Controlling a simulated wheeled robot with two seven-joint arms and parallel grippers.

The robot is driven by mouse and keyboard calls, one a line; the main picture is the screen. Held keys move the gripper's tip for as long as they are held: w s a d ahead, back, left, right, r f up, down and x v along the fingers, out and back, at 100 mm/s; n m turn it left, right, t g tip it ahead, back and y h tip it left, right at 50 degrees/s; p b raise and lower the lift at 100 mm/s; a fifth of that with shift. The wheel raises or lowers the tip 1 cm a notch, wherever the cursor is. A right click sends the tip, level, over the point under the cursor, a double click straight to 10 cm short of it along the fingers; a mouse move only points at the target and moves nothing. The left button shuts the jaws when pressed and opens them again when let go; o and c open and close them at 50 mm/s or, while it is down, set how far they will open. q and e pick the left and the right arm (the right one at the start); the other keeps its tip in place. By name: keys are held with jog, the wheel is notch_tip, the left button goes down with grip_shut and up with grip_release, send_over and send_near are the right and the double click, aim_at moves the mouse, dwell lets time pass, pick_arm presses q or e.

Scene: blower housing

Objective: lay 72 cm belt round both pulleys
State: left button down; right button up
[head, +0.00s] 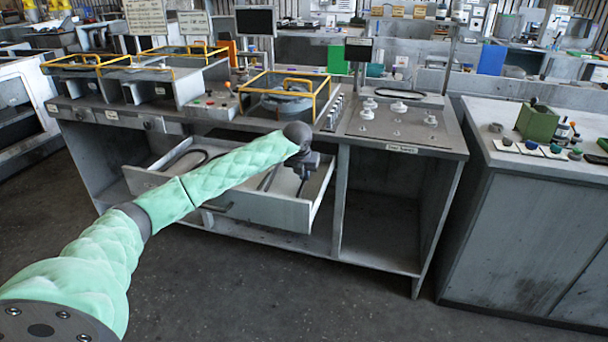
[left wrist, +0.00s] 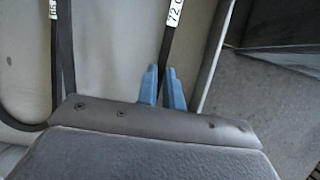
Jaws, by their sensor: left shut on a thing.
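My left gripper (head: 304,176) reaches down into the open drawer (head: 268,211) under the bench. In the left wrist view its blue fingers (left wrist: 164,86) are shut on a dark belt (left wrist: 168,48) with a white tag reading "72". Much of that belt is hidden by the gripper body. White pulley-like parts (head: 398,107) stand on the labelled panel at the bench's right end. I cannot tell which two are the task's pulleys. My right gripper is not in view.
Yellow-framed guards (head: 286,94) stand on the bench above the drawer. A dark loop (head: 408,93) lies at the back of the right panel. A side cabinet with a green box (head: 538,122) stands at the right. The floor in front is clear.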

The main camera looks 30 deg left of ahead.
pick_arm(q)
jog(key=shift+w+f+b, duration=0.1)
jog(key=shift+f+b, duration=0.2)
jog(key=shift+f, duration=0.1)
jog(key=shift+f, duration=0.1)
dwell(0.8)
jog(key=shift+f+b, duration=0.85)
jog(key=shift+f, duration=0.05)
dwell(0.8)
jog(key=c, duration=1.5)
grip_release()
jog(key=shift+r, duration=0.2)
jog(key=shift+r+p, duration=0.55)
jog(key=shift+r, duration=0.6)
jog(key=shift+r, duration=0.15)
